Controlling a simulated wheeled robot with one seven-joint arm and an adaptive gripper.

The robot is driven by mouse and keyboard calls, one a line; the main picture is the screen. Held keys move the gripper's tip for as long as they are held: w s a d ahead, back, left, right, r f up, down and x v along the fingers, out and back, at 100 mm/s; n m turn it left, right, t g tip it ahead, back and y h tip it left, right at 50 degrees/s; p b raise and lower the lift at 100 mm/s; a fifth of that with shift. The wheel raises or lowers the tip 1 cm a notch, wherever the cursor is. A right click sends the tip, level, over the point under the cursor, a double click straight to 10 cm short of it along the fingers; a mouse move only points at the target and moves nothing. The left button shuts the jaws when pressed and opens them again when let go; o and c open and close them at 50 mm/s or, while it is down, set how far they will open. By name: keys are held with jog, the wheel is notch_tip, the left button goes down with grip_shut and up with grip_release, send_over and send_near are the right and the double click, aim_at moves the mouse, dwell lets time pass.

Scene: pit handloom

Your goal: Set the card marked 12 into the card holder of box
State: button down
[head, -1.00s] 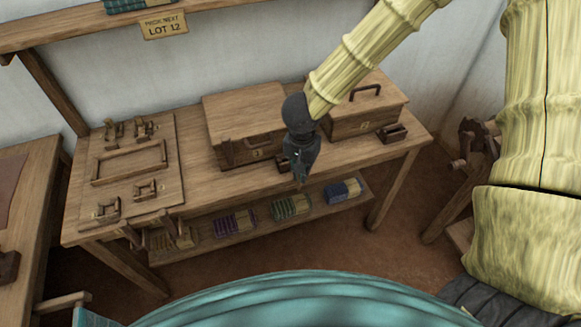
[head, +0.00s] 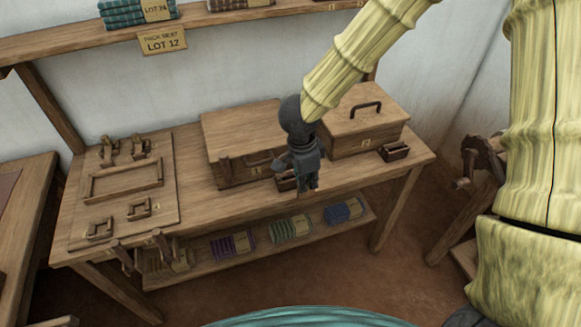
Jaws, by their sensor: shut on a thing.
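My gripper (head: 308,184) points down in front of the left lidded wooden box (head: 240,130), near the table's front edge. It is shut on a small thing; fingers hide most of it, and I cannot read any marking. A second lidded box (head: 368,120), with a dark handle and a small number label, stands to the right. A small dark wooden holder (head: 396,152) sits in front of the right box. Another holder (head: 286,181) sits in front of the left box, partly hidden behind my gripper. No card marked 12 is readable.
A sign (head: 162,42) reading LOT 12 hangs from the upper shelf (head: 220,30). A board with wooden fittings (head: 124,190) lies on the table's left. Bundles, including a green one (head: 290,229), lie on the lower shelf. A wooden frame (head: 478,160) stands at right.

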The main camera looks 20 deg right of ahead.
jog(key=shift+w+a+f+p, duration=0.35)
jog(key=shift+w+f, duration=0.4)
jog(key=shift+w, duration=0.9)
jog(key=shift+w+a+f+p, duration=0.1)
jog(key=shift+w+f+p, duration=0.5)
jog(key=shift+w, duration=1)
jog(key=shift+w+a+f+p, duration=0.3)
jog(key=shift+w+f, duration=0.55)
jog(key=shift+w, duration=0.8)
jog(key=shift+f, duration=0.2)
jog(key=c, duration=1.6)
grip_release()
jog(key=shift+r, duration=0.15)
notch_tip(320, 180, up, 12)
jog(key=a+b, duration=0.1)
jog(key=shift+a, duration=0.15)
jog(key=shift+a, duration=0.1)
